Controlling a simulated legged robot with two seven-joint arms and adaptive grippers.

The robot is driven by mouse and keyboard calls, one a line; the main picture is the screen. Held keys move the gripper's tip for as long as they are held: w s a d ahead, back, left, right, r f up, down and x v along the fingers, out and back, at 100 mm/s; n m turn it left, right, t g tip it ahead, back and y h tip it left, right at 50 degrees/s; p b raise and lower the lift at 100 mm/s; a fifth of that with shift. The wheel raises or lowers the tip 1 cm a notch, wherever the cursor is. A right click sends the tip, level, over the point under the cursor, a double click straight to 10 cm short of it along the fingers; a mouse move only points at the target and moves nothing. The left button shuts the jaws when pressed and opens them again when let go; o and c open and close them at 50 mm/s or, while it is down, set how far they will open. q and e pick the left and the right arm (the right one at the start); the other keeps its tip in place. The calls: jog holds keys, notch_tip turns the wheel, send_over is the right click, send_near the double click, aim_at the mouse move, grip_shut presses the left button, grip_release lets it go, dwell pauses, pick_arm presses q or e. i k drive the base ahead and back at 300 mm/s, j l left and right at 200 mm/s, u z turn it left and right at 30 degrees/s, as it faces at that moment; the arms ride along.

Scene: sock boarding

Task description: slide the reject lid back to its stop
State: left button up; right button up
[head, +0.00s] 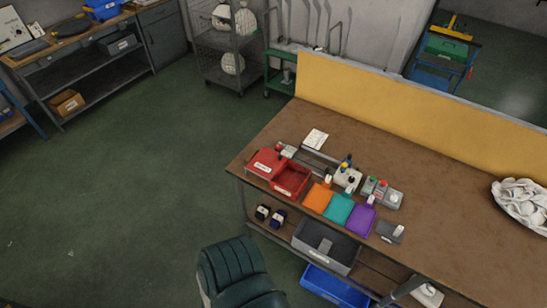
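A red box (291,181) sits near the left end of the brown workbench. A red lid (266,160) with a small white label is at its left, and it appears to cover that side. The right part of the box looks open, with a hollow inside. I cannot tell from here how far the lid lies from a stop. Neither of my grippers is in view.
Orange (318,198), teal (339,209) and purple (361,219) panels lie right of the box. Small bottles and grey holders stand behind. A yellow panel (420,105) backs the workbench (440,185).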

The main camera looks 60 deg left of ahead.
aim_at(268, 162)
jog(key=u, duration=2.15)
